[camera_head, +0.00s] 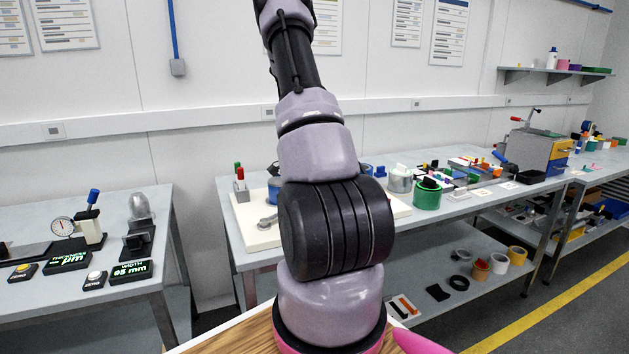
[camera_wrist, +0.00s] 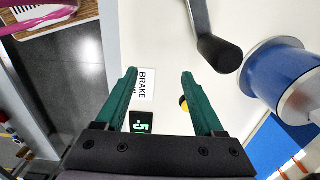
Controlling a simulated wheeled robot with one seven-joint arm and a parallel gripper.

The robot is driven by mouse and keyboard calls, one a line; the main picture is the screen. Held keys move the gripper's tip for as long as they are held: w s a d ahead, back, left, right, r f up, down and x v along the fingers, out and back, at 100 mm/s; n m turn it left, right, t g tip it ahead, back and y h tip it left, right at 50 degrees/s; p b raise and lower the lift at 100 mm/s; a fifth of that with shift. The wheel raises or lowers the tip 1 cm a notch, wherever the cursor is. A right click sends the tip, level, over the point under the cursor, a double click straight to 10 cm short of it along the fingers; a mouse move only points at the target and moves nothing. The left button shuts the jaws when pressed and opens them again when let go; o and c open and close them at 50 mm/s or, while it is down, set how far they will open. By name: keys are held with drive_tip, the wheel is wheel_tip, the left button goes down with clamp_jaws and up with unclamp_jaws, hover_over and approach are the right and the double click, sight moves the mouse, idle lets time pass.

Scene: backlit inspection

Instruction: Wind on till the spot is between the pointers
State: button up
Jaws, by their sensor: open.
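In the wrist view my gripper (camera_wrist: 159,74) is open, its two green fingers apart with nothing between them. A crank with a dark handle (camera_wrist: 221,54) on a grey metal arm lies just beyond and right of the right finger, apart from it. A blue drum (camera_wrist: 270,78) with a pale metal end stands at the right. All this sits over a cream board (camera_wrist: 158,35), which also shows in the head view (camera_head: 247,236). A grey crank part (camera_head: 267,220) shows there; my arm hides most of the rest. I can make out no spot or pointers.
A white label reading BRAKE (camera_wrist: 147,84), a small display (camera_wrist: 142,123) that seems to read -5, and a yellow button (camera_wrist: 184,103) lie near the fingers. A gauge table (camera_head: 60,310) is left.

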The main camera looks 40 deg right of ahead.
wheel_tip(320, 180, up, 8)
idle(0.6)
idle(0.4)
drive_tip(key=s+a+r+n+t+y, duration=0.15)
drive_tip(key=a+r+n, duration=0.25)
drive_tip(key=a+r, duration=0.5)
drive_tip(key=s+a+r+n+t+h, duration=0.15)
drive_tip(key=a+r+n, duration=0.25)
drive_tip(key=a+r, duration=0.45)
drive_tip(key=s+a+r+n+t+y, duration=0.1)
drive_tip(key=s+a+r+n, duration=0.3)
drive_tip(key=s, duration=0.4)
drive_tip(key=s+a+r+n+t+y, duration=0.1)
drive_tip(key=s+a+r+n+t, duration=0.2)
drive_tip(key=s+a+r+n, duration=0.2)
drive_tip(key=s+a+r, duration=0.2)
drive_tip(key=s+a, duration=0.1)
drive_tip(key=shift+s, duration=0.4)
